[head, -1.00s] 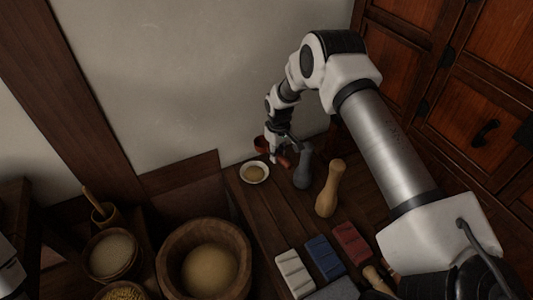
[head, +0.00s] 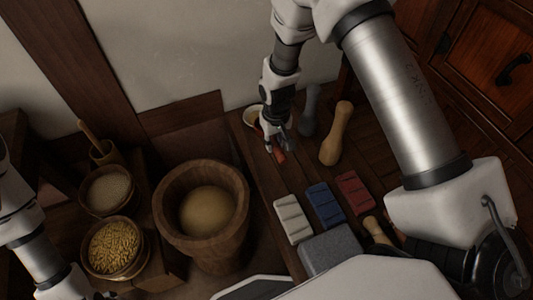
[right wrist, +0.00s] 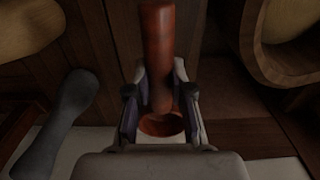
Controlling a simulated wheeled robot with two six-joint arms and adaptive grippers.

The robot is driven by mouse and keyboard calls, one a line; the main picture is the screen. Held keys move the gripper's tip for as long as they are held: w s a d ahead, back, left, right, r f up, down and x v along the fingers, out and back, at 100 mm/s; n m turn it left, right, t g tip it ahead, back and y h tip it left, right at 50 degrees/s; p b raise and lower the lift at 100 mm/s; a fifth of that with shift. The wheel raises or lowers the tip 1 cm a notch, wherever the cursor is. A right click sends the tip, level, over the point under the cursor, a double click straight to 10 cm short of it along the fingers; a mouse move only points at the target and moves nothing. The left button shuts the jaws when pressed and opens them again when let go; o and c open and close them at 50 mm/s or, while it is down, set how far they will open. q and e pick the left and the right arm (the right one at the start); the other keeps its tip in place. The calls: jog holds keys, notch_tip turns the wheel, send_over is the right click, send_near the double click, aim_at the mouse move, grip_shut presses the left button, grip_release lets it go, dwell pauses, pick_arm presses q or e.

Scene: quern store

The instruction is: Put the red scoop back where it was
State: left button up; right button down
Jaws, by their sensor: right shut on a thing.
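The red scoop (right wrist: 158,45) is held in my right gripper (right wrist: 160,100). In the right wrist view its handle runs up between the two fingers, and its hollow bowl lies lower, close to the palm. In the head view my right gripper (head: 275,142) hangs over the dark wooden bench, just in front of a small white dish (head: 250,113) that it partly hides.
White (head: 293,219), blue (head: 325,205) and red (head: 354,192) ridged blocks lie nearer. A large wooden mortar (head: 232,235) and a bowl of grain (head: 138,262) are left. Bench between gripper and blocks is clear.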

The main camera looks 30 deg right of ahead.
aim_at(273, 166)
jog(key=f+b, duration=0.1)
jog(key=f, duration=0.4)
jog(key=f+b, duration=0.1)
jog(key=f, duration=0.3)
jog(key=shift+w+f, duration=0.2)
jog(key=shift+f, duration=0.2)
jog(key=shift+f, duration=0.15)
jog(key=c, duration=1)
grip_release()
notch_tip(273, 166, up, 12)
jog(key=p, duration=0.2)
jog(key=shift+s+r+p, duration=0.1)
jog(key=shift+r+p, duration=0.1)
jog(key=shift+p, duration=0.15)
